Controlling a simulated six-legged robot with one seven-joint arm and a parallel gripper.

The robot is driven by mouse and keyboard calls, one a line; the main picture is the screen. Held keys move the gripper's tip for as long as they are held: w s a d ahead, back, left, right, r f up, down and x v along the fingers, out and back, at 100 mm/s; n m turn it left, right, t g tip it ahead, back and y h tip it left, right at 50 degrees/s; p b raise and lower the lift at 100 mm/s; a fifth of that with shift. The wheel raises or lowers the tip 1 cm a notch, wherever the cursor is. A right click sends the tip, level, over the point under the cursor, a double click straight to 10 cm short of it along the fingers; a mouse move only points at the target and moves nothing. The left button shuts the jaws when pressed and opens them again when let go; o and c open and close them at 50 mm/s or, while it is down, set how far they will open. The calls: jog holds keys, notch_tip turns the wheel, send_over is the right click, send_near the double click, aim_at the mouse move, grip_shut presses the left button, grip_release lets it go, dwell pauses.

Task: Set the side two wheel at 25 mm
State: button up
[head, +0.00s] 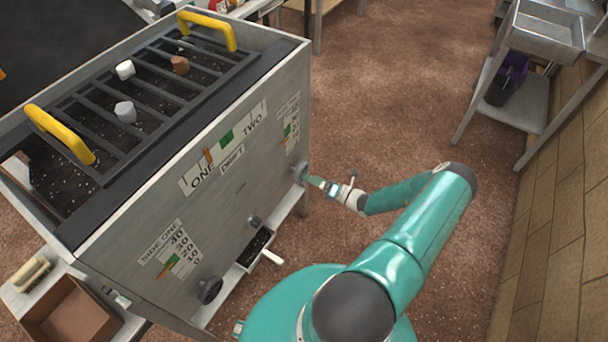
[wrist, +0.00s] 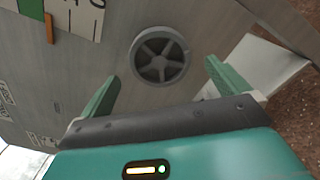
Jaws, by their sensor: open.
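The side two wheel (wrist: 159,56) is a dark grey spoked handwheel on the machine's metal front panel. In the head view the side two wheel (head: 299,173) is at the panel's right end, partly hidden by my gripper (head: 317,182). In the wrist view my gripper (wrist: 161,71) is open, its green fingers apart at the wheel's lower left and lower right. The wheel lies just beyond the fingertips, and I cannot tell whether they touch it. The side two scale (head: 290,124) has a green band and orange pointer (wrist: 49,28); its reading is too small or cut off to tell.
The side one scale (head: 172,250) and side one wheel (head: 210,290) are on the panel's left. A drift scale (head: 224,147) is between. A small drawer (head: 256,248) with a white handle sticks out below. The floor (head: 390,90) right of the machine is clear.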

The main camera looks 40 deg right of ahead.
aim_at(298, 171)
jog(key=m, duration=2.1)
jog(key=shift+m, duration=0.3)
jog(key=shift+w, duration=0.15)
jog(key=x, duration=0.3)
jog(key=shift+w+a, duration=0.15)
jog(key=shift+w, duration=0.2)
jog(key=shift+c, duration=0.4)
